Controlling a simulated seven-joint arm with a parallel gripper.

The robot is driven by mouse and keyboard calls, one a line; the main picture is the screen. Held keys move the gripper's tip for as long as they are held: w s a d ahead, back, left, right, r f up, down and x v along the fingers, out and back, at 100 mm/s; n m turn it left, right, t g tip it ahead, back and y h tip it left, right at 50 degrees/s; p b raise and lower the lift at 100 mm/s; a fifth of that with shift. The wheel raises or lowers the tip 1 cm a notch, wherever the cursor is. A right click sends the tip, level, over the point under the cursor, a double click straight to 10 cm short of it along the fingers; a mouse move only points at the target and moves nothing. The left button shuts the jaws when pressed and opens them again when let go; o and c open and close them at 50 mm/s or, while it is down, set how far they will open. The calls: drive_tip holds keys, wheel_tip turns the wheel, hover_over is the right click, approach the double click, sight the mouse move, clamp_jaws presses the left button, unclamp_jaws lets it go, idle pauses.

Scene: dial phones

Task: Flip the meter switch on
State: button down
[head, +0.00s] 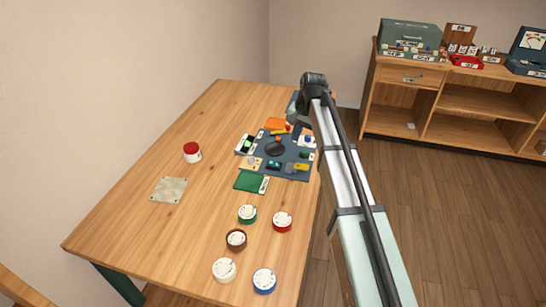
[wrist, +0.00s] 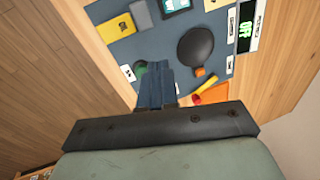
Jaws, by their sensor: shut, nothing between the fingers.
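In the wrist view my gripper (wrist: 153,72) is shut and empty, above the dark blue mat. A green round part (wrist: 140,68) lies at its fingertips, partly hidden by them; I cannot tell if they touch. A box with a green display (wrist: 244,36) that seems to read OFF stands at the mat's edge; it also shows in the head view (head: 245,145). A blue case with a dial meter (head: 533,42) stands on the shelf at the far right, away from my gripper. I cannot make out a meter switch. In the head view my fingers are hidden behind my arm.
The mat (wrist: 125,50) holds a black dome (wrist: 195,46), a yellow block (wrist: 116,26), a red-yellow part (wrist: 208,92) and several labels. Several dials, such as a red one (head: 282,222), stand on the table's near part. The table's left side is mostly clear.

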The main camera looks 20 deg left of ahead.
drive_tip(key=s+a+r+n, duration=0.1)
drive_tip(key=s+a+r, duration=0.2)
drive_tip(key=a+r, duration=0.2)
approach(271, 162)
drive_tip(key=shift+g, duration=0.4)
drive_tip(key=x, duration=0.6)
drive_tip(key=shift+w+f, duration=0.25)
drive_tip(key=shift+f, duration=0.15)
